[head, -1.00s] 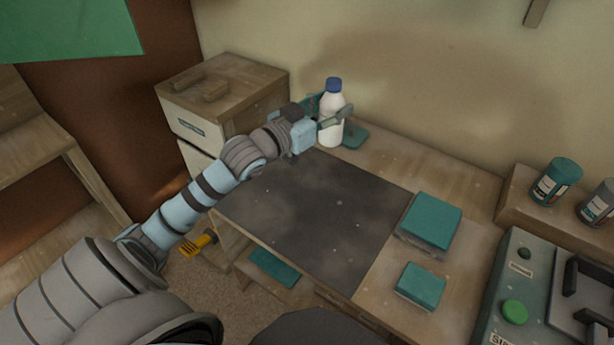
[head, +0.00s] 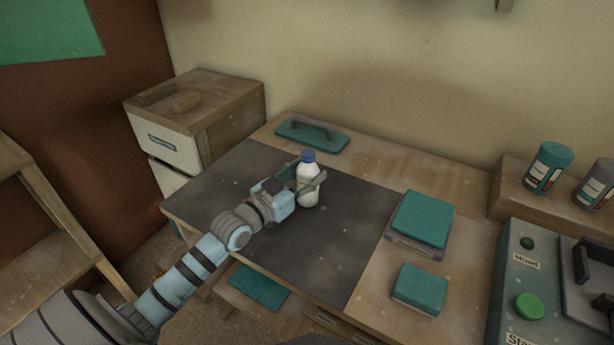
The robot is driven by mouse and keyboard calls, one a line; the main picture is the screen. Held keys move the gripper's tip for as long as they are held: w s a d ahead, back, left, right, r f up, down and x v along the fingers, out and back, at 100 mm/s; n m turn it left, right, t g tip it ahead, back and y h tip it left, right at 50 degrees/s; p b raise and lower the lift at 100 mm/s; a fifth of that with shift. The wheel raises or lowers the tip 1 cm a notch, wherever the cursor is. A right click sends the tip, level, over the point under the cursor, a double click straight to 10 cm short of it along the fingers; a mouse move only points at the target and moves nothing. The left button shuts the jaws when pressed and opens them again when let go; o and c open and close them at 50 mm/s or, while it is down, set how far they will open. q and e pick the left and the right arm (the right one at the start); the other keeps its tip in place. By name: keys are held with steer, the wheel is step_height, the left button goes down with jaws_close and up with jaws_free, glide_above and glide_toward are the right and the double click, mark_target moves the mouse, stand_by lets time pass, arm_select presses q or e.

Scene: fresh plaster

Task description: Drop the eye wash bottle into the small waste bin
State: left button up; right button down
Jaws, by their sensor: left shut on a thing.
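The eye wash bottle (head: 308,188) is white with a blue cap. It is upright over the dark mat on the workbench in the head view. My left gripper (head: 309,187) is shut on the bottle's body, with its fingers around the sides. I cannot tell whether the bottle's base touches the mat. No small waste bin can be made out in this view. My right gripper is not in view.
The dark mat (head: 243,194) is otherwise clear. A teal float with a handle (head: 312,136) lies at the back. Teal-topped blocks (head: 422,218) (head: 420,288) lie at the right, near a mixer panel (head: 527,281). A drawer box (head: 195,117) stands at the left.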

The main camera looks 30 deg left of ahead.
arm_select(q)
steer(key=shift+f, duration=0.1)
steer(key=o, duration=1.4)
